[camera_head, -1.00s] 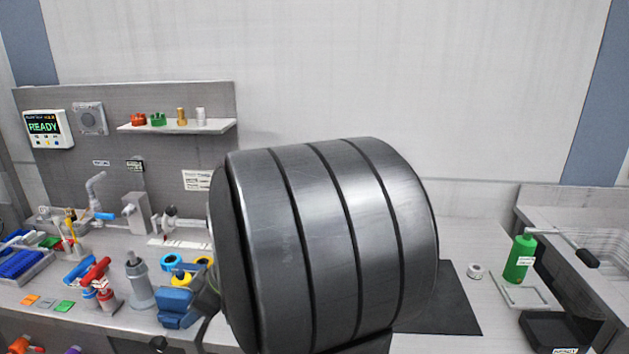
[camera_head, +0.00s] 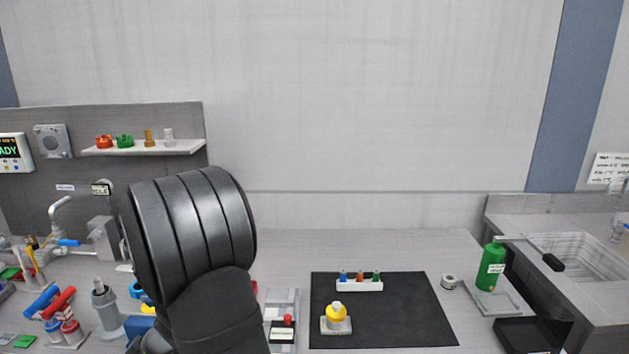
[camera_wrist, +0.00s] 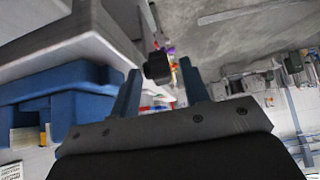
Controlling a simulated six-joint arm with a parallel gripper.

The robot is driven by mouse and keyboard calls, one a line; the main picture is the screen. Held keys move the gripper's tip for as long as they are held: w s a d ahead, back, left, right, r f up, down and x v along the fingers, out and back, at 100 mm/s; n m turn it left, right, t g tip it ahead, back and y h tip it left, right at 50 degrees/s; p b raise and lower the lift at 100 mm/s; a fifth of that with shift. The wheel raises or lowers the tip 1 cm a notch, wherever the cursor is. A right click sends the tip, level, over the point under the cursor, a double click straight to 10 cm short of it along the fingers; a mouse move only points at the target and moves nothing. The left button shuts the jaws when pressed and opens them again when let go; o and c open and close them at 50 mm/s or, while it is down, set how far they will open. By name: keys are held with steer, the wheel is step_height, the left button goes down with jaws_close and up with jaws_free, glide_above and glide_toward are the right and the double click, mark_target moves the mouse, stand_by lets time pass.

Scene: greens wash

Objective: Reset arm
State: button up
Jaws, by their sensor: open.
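My gripper (camera_wrist: 162,98) shows in the wrist view as two blue fingers spread apart, with nothing held between them. Beyond the fingers the wrist view shows a tilted, blurred look at the room, with a small dark block (camera_wrist: 157,67) past the gap. In the head view my black ribbed arm link stands left of the middle and covers part of the bench. My fingers do not show in the head view.
A black mat (camera_head: 390,322) holds a yellow-topped item (camera_head: 336,315) and a small vial rack (camera_head: 359,286). A green bottle (camera_head: 490,268) stands right of it, near a sink (camera_head: 575,255). Coloured tools and a grey post (camera_head: 107,305) crowd the left. The bench behind the mat is clear.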

steer(key=shift+x, duration=0.8)
steer(key=shift+d+r, duration=0.1)
steer(key=v, duration=1.7)
steer(key=x, duration=1.7)
steer(key=shift+h, duration=0.5)
steer(key=shift+a+r+h, duration=0.1)
steer(key=shift+a+h, duration=0.25)
steer(key=shift+h, duration=0.85)
steer(key=shift+h, duration=0.3)
steer(key=shift+a+r+h, duration=0.1)
steer(key=shift+a+h, duration=0.05)
steer(key=shift+h, duration=0.8)
steer(key=shift+a+h, duration=0.15)
steer(key=shift+h, duration=0.8)
